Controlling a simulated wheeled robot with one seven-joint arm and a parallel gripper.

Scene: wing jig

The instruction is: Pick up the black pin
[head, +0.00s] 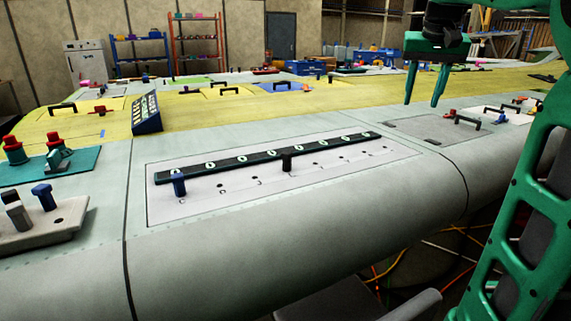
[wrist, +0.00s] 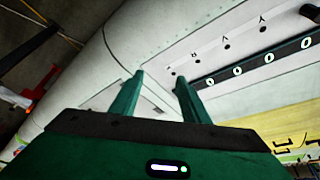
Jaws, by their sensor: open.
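The black pin (head: 287,160) stands upright near the middle of the white plate (head: 240,195), just in front of the dark strip with numbered marks (head: 225,163). In the wrist view, a dark pin-like piece (wrist: 310,12) shows at the top right edge, cut off by the frame; I cannot tell for sure that it is the black pin. My green gripper (head: 424,98) is up and to the right of the pin, above the wing and well apart from it. Its two fingers are open with nothing between them, as the wrist view also shows (wrist: 158,92).
A blue pin (head: 179,185) stands at the left end of the plate. A dark blue box (head: 147,113) is behind it. A grey block with pins (head: 40,225) and a teal plate with red knobs (head: 80,165) are at the left. A grey panel with a black handle (head: 440,130) lies at the right.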

